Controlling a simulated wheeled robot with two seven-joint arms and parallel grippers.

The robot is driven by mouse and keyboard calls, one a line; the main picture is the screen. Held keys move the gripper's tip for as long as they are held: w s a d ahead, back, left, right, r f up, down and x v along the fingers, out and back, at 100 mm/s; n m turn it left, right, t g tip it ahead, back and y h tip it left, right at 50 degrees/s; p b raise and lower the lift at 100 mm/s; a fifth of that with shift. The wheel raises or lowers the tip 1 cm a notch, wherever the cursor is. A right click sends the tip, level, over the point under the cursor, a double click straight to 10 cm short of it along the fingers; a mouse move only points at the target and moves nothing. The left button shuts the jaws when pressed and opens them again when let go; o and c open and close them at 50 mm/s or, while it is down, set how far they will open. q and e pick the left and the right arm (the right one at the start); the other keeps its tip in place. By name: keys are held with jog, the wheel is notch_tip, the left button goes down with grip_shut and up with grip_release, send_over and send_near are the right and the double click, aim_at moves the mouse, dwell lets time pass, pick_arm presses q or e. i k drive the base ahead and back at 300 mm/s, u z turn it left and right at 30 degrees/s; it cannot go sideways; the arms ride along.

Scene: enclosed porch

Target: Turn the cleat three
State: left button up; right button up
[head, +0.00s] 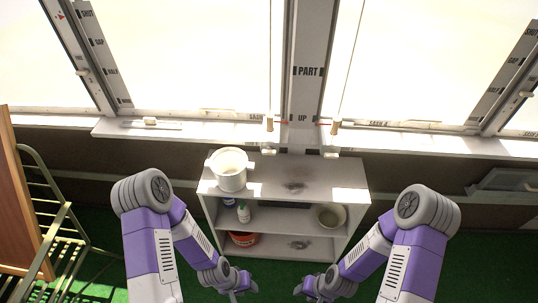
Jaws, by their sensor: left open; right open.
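A cord with a pale pull (269,124) hangs left of the centre post, and another cord with a pull (335,127) hangs right of it. Below them, small pale fittings show at the sill edge, one on the left (267,151) and one on the right (331,154). They may be cleats, but I cannot read any number on them. My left gripper (240,294) is open, low in front of the shelf unit. My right gripper (310,294) is open, low to its right. Both are far below the sill and touch nothing that I can see. Their fingertips are partly cut off.
A white shelf unit (350,194) stands under the sill (400,142), with a white pot (230,171) on top. Its shelves hold a bowl (331,215), a small bottle (243,212) and a red tub (243,239). A metal-framed chair (45,180) stands at left.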

aim_at(269, 150)
jog(key=u, duration=0.55)
jog(key=k, duration=1.3)
jog(key=z, duration=0.15)
jog(key=i, duration=0.6)
jog(key=z, duration=0.7)
jog(key=i, duration=1.05)
jog(key=u, duration=0.4)
